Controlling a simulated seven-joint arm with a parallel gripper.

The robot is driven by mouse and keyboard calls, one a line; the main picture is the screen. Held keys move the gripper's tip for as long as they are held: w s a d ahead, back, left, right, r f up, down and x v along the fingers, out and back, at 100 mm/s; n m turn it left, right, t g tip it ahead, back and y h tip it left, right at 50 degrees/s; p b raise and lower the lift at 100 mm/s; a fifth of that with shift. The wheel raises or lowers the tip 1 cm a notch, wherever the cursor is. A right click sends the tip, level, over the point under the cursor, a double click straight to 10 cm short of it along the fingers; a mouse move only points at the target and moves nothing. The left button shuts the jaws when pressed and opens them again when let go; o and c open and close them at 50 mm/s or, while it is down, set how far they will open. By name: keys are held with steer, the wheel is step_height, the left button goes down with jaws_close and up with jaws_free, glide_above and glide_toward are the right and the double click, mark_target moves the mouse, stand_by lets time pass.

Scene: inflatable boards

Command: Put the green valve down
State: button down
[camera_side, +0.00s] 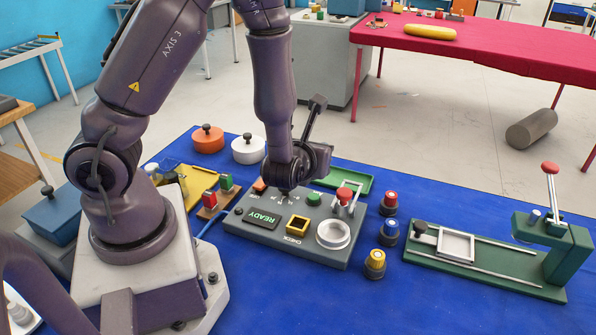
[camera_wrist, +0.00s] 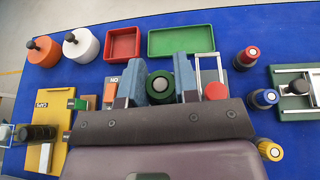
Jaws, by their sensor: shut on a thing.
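In the wrist view the green valve (camera_wrist: 160,84) sits between the two blue-grey fingers of my gripper (camera_wrist: 158,88). It has a green ring, a grey top and a dark body. My gripper is shut on it. In the side view my gripper (camera_side: 290,188) is low over the back of the grey console (camera_side: 268,246), and my wrist hides the fingers and the held valve. I cannot tell whether the valve touches the console. Red (camera_side: 389,201), blue (camera_side: 388,231) and yellow (camera_side: 375,263) valves stand in a row on the blue mat, right of the console.
The console carries a READY display, a white ring (camera_side: 333,236), a yellow square frame (camera_side: 298,224) and a red-knobbed lever (camera_side: 344,195). A green tray (camera_wrist: 180,41) and a red tray (camera_wrist: 123,44) lie behind. A green fixture (camera_side: 480,262) stands right. Blue mat is bare in front.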

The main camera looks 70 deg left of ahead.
steer(key=s+a+n+g+y, duration=0.3)
steer(key=s+a+n+g, duration=0.4)
steer(key=a, duration=0.5)
steer(key=shift+m+t, duration=0.3)
steer(key=shift+m, duration=0.2)
steer(key=w+a+f, duration=0.9)
steer(key=shift+w+f, duration=0.1)
steer(key=shift+f, duration=1.7)
steer(key=c, duration=0.9)
jaws_free()
steer(key=shift+f, duration=0.15)
steer(key=shift+o, duration=0.2)
